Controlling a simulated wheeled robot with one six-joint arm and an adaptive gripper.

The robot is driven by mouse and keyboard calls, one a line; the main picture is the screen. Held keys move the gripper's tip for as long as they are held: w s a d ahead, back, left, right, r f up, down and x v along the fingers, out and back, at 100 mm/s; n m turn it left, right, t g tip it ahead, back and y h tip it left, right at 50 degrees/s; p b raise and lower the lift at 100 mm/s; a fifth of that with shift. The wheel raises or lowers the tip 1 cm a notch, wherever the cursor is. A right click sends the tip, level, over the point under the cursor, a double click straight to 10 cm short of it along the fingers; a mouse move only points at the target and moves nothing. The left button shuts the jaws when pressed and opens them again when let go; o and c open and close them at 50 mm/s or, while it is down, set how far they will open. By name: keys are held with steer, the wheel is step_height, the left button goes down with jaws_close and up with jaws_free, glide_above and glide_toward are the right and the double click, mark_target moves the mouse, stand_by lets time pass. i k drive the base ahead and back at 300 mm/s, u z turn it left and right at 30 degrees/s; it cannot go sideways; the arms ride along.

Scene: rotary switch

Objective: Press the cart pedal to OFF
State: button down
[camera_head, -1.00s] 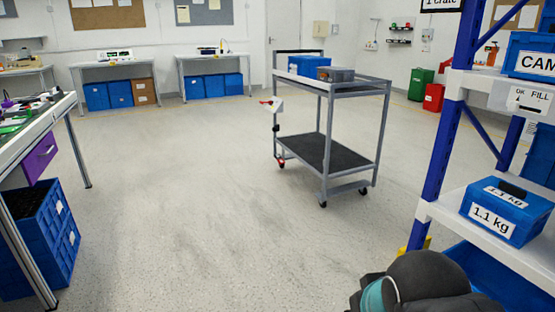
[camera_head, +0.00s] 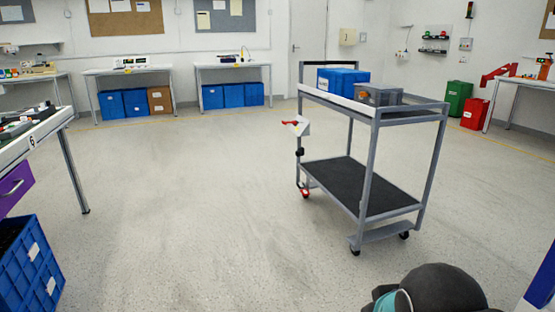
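A grey metal cart (camera_head: 369,187) with a dark lower shelf stands right of the middle of the floor, on small black casters. A red pedal (camera_head: 305,193) shows low at its left side, by the near-left caster; its exact setting is too small to read. Higher on the same side are a white plate and a red lever (camera_head: 291,123). The cart carries a blue crate (camera_head: 343,80) and a grey box with an orange knob (camera_head: 379,95) on top. My gripper is not in view; only a dark rounded part of my arm shows at the bottom right.
A workbench (camera_head: 40,137) with blue crates (camera_head: 26,262) below it stands on the left. Benches line the back wall. A shelf edge (camera_head: 540,285) is at the lower right. The floor left of and before the cart is clear.

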mark_target(303, 189)
steer(key=u, duration=0.15)
steer(key=i, duration=1.9)
steer(key=u, duration=0.25)
steer(key=i, duration=1.4)
steer(key=u, duration=0.1)
